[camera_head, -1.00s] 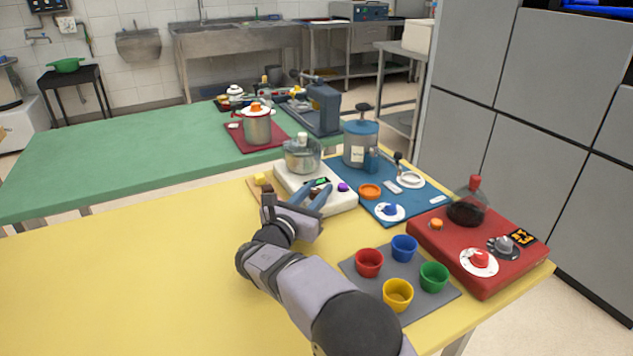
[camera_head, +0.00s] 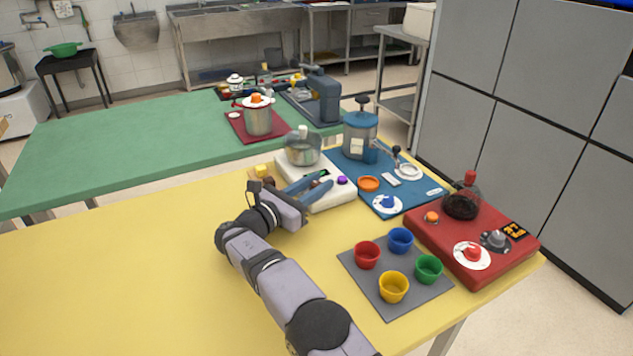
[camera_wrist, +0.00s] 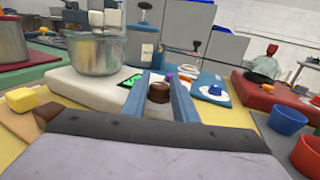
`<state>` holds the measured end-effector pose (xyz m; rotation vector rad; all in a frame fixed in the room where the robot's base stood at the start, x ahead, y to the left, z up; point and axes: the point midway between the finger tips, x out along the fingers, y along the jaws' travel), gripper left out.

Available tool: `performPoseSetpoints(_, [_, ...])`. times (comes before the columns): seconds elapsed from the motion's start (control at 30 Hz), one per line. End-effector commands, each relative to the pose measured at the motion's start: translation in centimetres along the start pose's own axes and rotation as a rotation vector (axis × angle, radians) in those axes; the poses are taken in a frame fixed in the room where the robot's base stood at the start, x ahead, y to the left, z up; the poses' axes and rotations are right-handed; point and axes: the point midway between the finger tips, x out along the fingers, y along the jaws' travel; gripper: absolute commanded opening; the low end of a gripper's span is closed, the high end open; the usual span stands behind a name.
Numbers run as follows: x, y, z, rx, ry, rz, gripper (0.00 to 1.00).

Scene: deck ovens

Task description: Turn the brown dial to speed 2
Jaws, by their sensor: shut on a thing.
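The brown dial (camera_wrist: 158,92) sits on the white base of a mixer-like appliance with a metal bowl. In the wrist view it stands between the two blue fingers of my gripper (camera_wrist: 160,98), which is shut on it. In the head view my gripper (camera_head: 312,184) is at the front of the white base (camera_head: 335,200), and its fingers hide the dial. A green-lit display (camera_wrist: 131,80) lies just left of the dial in the wrist view. The dial's speed marks cannot be read.
A purple button (camera_head: 342,180) is close to the right of my fingers. A board with a yellow cube (camera_wrist: 21,99) and a brown block (camera_wrist: 47,113) lies on the left. A blue station, a red station (camera_head: 480,266) and several cups stand on the right. The yellow table's left side is clear.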

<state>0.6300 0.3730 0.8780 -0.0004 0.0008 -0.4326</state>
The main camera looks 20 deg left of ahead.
Motion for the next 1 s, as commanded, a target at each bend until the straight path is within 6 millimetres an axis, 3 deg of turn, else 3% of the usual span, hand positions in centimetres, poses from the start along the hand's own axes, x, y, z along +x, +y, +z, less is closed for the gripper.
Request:
performPoseSetpoints(0.57, [0.07,0.03,0.22,0.003,-0.003,-0.012,0.03])
performPoseSetpoints(0.6, [0.07,0.03,0.23,0.003,-0.003,-0.012,0.31])
performPoseSetpoints(0.67, [0.08,0.02,0.23,0.003,-0.003,-0.012,0.44])
performPoseSetpoints(1.0, [-0.11,0.04,0.08,0.001,-0.001,-0.012,0.44])
